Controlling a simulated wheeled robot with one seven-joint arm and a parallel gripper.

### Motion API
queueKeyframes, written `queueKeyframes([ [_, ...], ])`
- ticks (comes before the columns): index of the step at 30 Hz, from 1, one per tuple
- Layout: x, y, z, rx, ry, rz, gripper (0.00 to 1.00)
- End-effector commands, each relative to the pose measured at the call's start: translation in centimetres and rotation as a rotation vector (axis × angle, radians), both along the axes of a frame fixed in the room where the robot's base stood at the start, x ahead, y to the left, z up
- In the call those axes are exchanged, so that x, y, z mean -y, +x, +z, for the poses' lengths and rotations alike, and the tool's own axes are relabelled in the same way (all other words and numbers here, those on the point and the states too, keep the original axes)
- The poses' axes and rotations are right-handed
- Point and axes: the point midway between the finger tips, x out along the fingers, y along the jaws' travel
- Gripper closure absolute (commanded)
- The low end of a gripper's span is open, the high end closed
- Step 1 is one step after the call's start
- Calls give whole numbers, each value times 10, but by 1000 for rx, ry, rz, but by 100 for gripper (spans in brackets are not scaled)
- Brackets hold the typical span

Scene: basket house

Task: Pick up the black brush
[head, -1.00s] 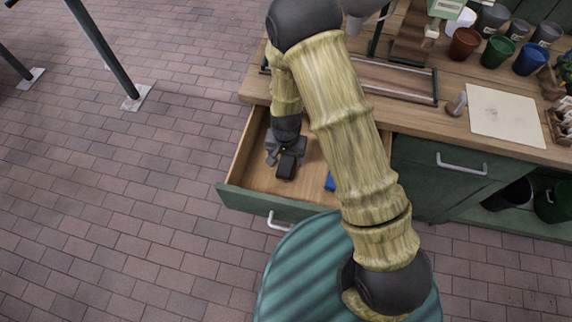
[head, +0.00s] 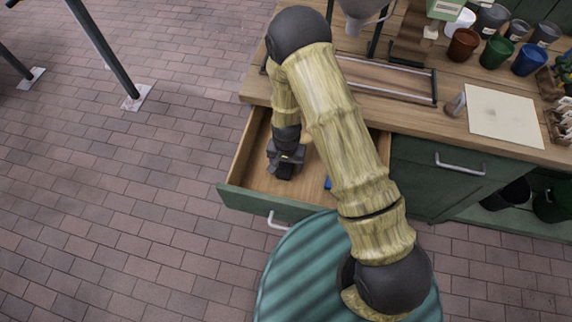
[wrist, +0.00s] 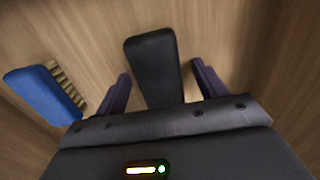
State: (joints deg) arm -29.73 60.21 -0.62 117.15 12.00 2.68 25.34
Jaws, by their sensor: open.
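The black brush (wrist: 153,68) lies on the wooden drawer floor in the wrist view, its dark back facing up. My gripper (wrist: 160,82) is open, with one finger on each side of the brush's near part. I cannot tell whether the fingers touch it. In the head view my gripper (head: 286,165) is down inside the open drawer (head: 232,188), and only a dark bit of the brush (head: 285,172) shows below it.
A blue brush (wrist: 42,92) with tan bristles lies in the drawer left of my gripper in the wrist view. The drawer walls are close around. The workbench top (head: 420,120) above holds several pots, a paper sheet (head: 502,115) and a metal frame.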

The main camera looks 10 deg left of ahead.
Motion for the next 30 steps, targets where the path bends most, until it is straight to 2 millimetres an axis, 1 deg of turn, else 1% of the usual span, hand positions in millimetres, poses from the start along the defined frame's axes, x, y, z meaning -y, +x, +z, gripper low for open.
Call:
queueKeyframes([
  [7, 0, 0, 0, 0, 0, 0, 29],
  [8, 0, 0, 0, 0, 0, 0, 31],
  [9, 0, 0, 0, 0, 0, 0, 39],
  [11, 0, 0, 0, 0, 0, 0, 51],
  [15, 0, 0, 0, 0, 0, 0, 78],
  [16, 0, 0, 0, 0, 0, 0, 79],
  [17, 0, 0, 0, 0, 0, 0, 82],
  [25, 0, 0, 3, 1, 0, 0, 82],
  [28, 0, 1, 10, 2, 0, 0, 83],
  [30, 0, 1, 18, 2, 0, 0, 83],
])
